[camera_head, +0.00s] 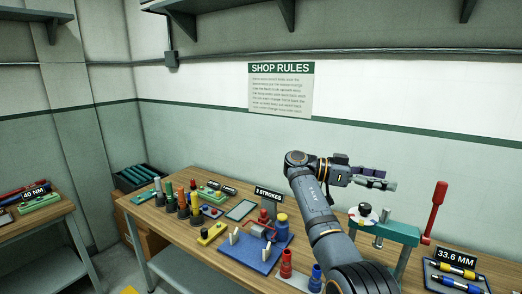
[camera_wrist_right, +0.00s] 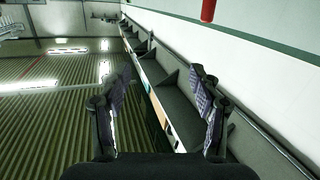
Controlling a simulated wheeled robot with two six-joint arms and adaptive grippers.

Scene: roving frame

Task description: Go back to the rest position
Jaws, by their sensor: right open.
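My right gripper (camera_head: 374,177) is raised above the wooden workbench (camera_head: 172,234) in the head view, its fingers pointing right, near the wall. It holds nothing. In the right wrist view its two fingers (camera_wrist_right: 158,100) stand wide apart with an empty gap, and behind them are the ceiling, wall and shelf. My right arm comes up from the lower edge and hides part of the bench. My left gripper is not in either view.
A second table (camera_head: 40,225) is at left. A wall shelf (camera_head: 220,5) hangs above.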

